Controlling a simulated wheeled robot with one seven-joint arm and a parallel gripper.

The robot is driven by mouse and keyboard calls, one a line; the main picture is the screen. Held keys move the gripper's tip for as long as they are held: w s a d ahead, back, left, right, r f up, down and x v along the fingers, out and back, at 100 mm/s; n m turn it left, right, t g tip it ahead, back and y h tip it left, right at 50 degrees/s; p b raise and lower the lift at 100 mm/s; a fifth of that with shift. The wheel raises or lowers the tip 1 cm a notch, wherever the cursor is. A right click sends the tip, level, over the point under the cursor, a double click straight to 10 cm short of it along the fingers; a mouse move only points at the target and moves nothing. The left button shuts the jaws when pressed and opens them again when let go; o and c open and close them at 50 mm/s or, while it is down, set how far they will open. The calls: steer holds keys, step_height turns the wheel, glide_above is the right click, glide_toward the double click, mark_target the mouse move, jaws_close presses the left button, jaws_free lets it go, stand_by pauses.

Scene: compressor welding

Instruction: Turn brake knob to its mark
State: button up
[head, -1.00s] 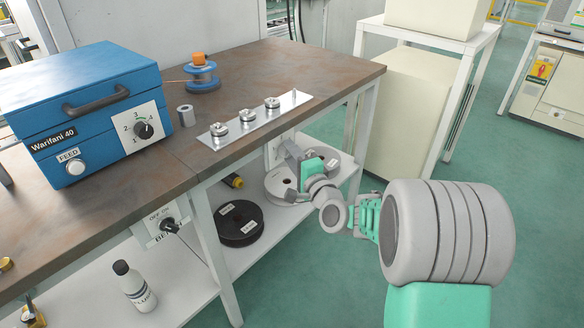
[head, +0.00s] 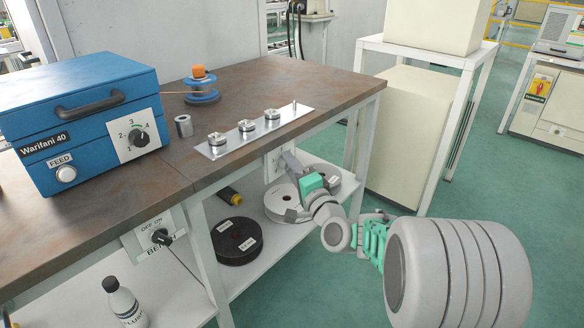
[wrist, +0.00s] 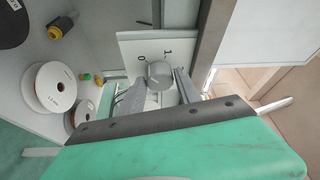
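A round grey knob (wrist: 160,75) sits on a white plate (wrist: 130,50) marked 0 and 1 in the wrist view. No word naming it as the brake is readable. A pale line shows on the knob's face. My gripper (wrist: 160,88) has one finger on each side of the knob, with small gaps seeming to show; contact is not clear. In the head view my gripper (head: 290,160) is under the bench's right end, in front of the white plate (head: 272,163). The knob is hidden there by the gripper.
The bench top (head: 240,115) carries a blue feeder box (head: 80,120) and a metal strip (head: 250,132) with several round parts. Spools (head: 237,240) lie on the shelf below. A white frame stand (head: 425,50) stands right.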

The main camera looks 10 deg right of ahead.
steer(key=o, duration=0.3)
steer(key=v, duration=0.8)
